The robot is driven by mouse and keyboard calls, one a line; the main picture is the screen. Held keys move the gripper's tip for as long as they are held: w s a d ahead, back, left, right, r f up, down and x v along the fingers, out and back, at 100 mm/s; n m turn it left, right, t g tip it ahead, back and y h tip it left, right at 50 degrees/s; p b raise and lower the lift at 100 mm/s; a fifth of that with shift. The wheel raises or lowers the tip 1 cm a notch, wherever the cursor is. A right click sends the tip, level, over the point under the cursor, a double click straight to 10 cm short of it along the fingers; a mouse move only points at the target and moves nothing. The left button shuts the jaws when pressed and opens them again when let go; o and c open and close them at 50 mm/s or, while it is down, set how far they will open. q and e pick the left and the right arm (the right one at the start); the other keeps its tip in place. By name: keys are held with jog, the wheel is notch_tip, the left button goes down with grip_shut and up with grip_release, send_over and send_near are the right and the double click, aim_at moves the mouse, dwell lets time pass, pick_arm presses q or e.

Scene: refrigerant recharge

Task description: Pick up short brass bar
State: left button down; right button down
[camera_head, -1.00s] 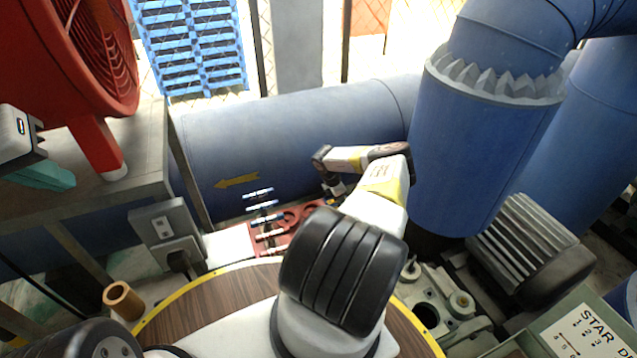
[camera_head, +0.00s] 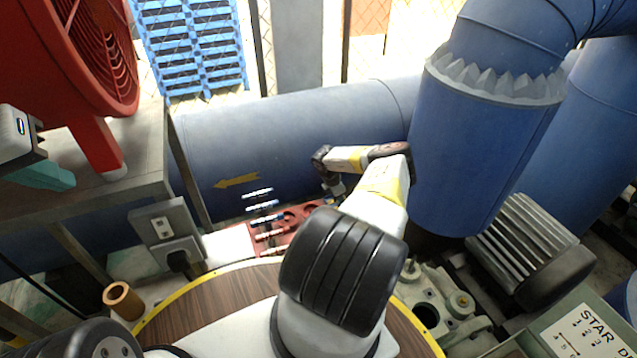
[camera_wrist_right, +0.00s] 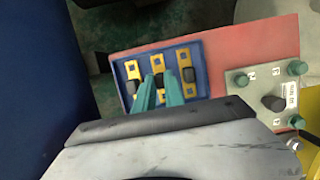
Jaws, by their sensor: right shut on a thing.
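In the right wrist view, three brass bars with dark grips lie side by side in a blue tray (camera_wrist_right: 204,83): a left bar (camera_wrist_right: 132,70), a middle bar (camera_wrist_right: 157,62) and a right bar (camera_wrist_right: 186,57). I cannot tell by length which is the short one. My right gripper (camera_wrist_right: 158,79) is shut on the middle bar at its dark grip; its teal fingers hide the bar's lower part. The bar still appears to be within the tray. In the head view, the right gripper is hidden behind its arm. My left gripper (camera_head: 38,177) is at the left edge, apart from the bars.
A red panel (camera_wrist_right: 255,45) surrounds the blue tray, with a grey box with green knobs (camera_wrist_right: 268,95) beside it. In the head view, a large blue pipe (camera_head: 290,130), a grey socket box (camera_head: 163,225) and a finned motor (camera_head: 530,245) crowd the space around my right arm.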

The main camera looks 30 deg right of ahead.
dwell(0.8)
notch_tip(320, 180, up, 10)
dwell(0.4)
dwell(1.8)
notch_tip(320, 180, up, 12)
dwell(0.5)
